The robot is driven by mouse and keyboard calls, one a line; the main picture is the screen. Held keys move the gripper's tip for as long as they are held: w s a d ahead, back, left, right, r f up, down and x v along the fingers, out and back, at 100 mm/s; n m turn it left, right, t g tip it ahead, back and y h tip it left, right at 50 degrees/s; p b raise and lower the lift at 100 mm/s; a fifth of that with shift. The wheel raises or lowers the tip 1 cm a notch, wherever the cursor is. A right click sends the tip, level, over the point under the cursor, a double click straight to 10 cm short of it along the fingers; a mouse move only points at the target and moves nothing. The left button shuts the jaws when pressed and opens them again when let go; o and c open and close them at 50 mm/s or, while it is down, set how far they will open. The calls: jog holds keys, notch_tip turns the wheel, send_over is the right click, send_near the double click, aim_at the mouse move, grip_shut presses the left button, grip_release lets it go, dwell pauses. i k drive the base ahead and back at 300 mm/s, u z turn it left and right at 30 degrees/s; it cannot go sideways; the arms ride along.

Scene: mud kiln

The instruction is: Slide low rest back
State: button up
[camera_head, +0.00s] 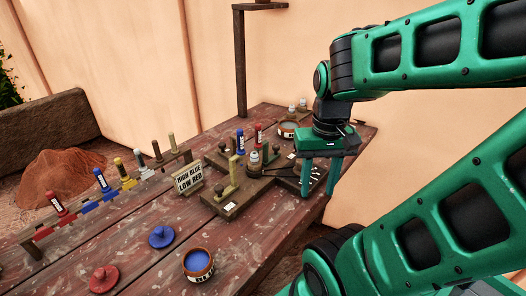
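A wooden fixture (215,206) lies on the table, with cross-shaped wooden bars. On its near bar stands an olive upright (233,168) with a dark knob (226,172) beside it. A second olive upright (272,156) stands farther back. I cannot tell for sure which of these is the low rest. A sign (189,178) reading "HIGH BLUE LOW RED" stands left of the fixture. My gripper (319,194) points down at the right end of the fixture, near several thin pale-tipped rods (312,171). Its green fingers are apart, and I see nothing held between them.
A rack (85,207) with several coloured-label tubes runs along the left. A blue lid (162,237), a red lid (104,279) and a blue-filled pot (198,263) lie in front. A dark post (241,65) rises behind; another pot (288,129) stands at the back.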

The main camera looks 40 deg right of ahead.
aim_at(267, 160)
jog(key=u, duration=1.2)
jog(key=k, duration=1.05)
jog(key=z, duration=1.15)
jog(key=i, duration=1)
jog(key=u, duration=0.05)
